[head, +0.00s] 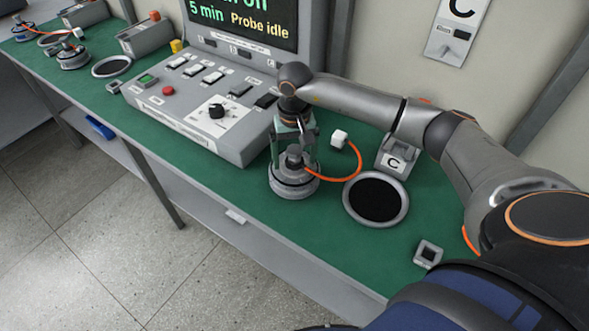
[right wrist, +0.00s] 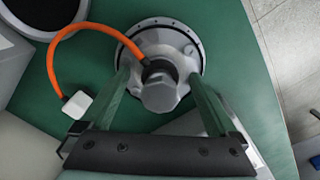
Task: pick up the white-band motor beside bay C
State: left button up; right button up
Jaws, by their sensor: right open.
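The motor (head: 292,183) beside bay C stands upright on the green bench, a pale grey round body with a dark ring and a central shaft. An orange cable runs from it to a white plug (head: 339,138). My right gripper (head: 293,143) is above the motor, pointing down and open. In the right wrist view the open fingers (right wrist: 160,82) lie on either side of the motor's shaft (right wrist: 160,92); whether they touch it I cannot tell. The motor's flange (right wrist: 183,45) shows beyond the shaft. My left gripper is not in view.
The bay C block (head: 394,160) and a round black pad (head: 376,199) are right of the motor. A control console (head: 200,110) stands close on the left. A small grey block (head: 428,254) sits near the front edge. Another motor (head: 72,57) is far left.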

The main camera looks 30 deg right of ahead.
jog(key=shift+f, duration=0.1)
jog(key=shift+c, duration=0.2)
grip_shut()
dwell(0.5)
jog(key=shift+w+r, duration=0.1)
jog(key=shift+r, duration=0.1)
